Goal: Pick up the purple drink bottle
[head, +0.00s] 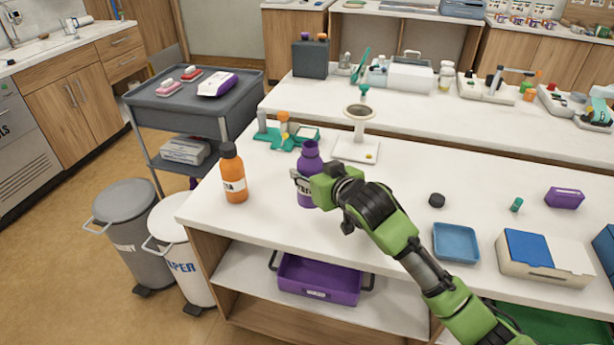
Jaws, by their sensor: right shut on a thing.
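The purple drink bottle (309,160) stands upright at the left part of the white table (400,245), and a pale label shows on its side. My right gripper (305,182) is shut on the bottle from the right side, at about mid-height. The gripper and wrist hide part of the bottle's right side. I cannot tell whether the bottle's base touches the table. My left gripper is not in view.
An orange bottle (234,174) stands close to the left. Behind are a green rack (287,134) and a white stand (357,135). A black cap (437,200), a blue tray (456,242) and a purple box (564,198) lie to the right.

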